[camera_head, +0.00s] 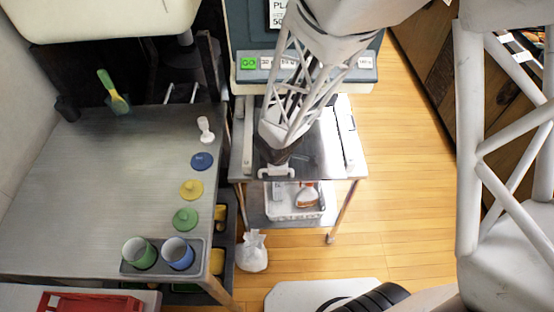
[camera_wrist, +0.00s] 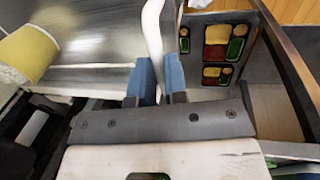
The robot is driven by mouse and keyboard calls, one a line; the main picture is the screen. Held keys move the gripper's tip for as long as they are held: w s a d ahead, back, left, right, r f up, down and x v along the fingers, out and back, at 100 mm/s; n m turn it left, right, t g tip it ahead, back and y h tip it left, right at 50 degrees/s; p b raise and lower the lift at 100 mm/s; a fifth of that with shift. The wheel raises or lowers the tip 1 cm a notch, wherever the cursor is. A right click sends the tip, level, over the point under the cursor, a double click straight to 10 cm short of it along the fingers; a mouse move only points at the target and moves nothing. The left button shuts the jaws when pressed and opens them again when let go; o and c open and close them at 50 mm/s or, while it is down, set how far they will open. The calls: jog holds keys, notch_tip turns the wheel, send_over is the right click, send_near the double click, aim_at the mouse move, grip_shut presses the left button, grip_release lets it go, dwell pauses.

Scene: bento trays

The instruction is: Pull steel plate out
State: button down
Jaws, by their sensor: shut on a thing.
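The steel plate (camera_head: 318,148) is a shiny flat metal sheet on the small steel stand below the machine's front panel. It also fills the upper left of the wrist view (camera_wrist: 100,35). My gripper (camera_head: 277,170) is at the plate's front edge, left of its middle. In the wrist view, the two blue fingers of my gripper (camera_wrist: 160,78) are close together. A pale bar (camera_wrist: 153,28) along the plate's edge runs in between them, and they are shut on it. My arm hides part of the plate, and the exact contact is hard to see.
A white basket (camera_head: 293,213) with a bottle sits on the stand's lower shelf. A white bag (camera_head: 252,252) is on the floor. The steel counter (camera_head: 90,190) at left holds cups and coloured lids. Open wooden floor (camera_head: 408,180) lies to the right.

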jog(key=s, duration=2.1)
jog(key=shift+s, duration=0.1)
jog(key=c, duration=1.1)
grip_release()
jog(key=shift+c, duration=0.2)
jog(key=shift+r, duration=0.2)
notch_tip(320, 180, up, 7)
jog(key=s, duration=0.1)
jog(key=shift+s, duration=0.25)
jog(key=shift+r, duration=0.15)
